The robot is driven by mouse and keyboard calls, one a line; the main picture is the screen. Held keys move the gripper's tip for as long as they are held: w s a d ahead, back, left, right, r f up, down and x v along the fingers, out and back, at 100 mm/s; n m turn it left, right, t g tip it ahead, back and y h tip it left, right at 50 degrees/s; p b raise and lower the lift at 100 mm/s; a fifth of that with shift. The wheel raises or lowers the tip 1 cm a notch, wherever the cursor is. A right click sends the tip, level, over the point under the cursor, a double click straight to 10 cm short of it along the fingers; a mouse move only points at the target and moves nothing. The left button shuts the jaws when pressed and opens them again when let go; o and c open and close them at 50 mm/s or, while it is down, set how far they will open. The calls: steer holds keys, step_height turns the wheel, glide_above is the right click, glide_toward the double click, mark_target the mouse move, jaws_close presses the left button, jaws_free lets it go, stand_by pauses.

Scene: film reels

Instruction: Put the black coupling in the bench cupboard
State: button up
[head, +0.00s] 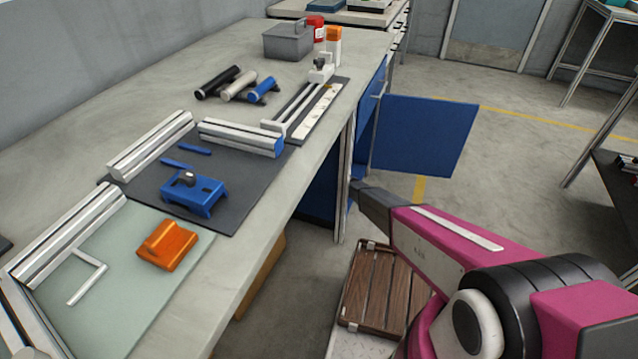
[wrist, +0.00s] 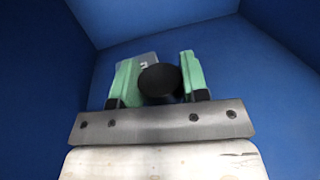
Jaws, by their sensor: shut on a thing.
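The bench cupboard (head: 322,190) is blue inside, and its blue door (head: 425,137) stands swung open in the head view. My arm reaches into the opening there, and the gripper itself is hidden behind the cupboard's edge. In the wrist view my gripper (wrist: 160,82) has its two green fingers on either side of the black coupling (wrist: 160,84), which shows as a round dark end held between them. Blue cupboard walls (wrist: 45,60) surround the gripper. I cannot tell whether the coupling touches a surface.
The bench top (head: 240,285) carries an orange block (head: 167,244), a blue fixture (head: 194,192), metal rails and a grey bin (head: 287,41). A wooden slatted crate (head: 371,285) sits below my arm. The floor right of the door is clear.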

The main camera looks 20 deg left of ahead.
steer(key=shift+f, duration=3.35)
steer(key=shift+f, duration=0.15)
steer(key=o, duration=1)
steer(key=shift+d+r, duration=0.15)
steer(key=shift+r, duration=0.05)
steer(key=v, duration=1.1)
steer(key=shift+s+d, duration=0.1)
steer(key=shift+d, duration=0.25)
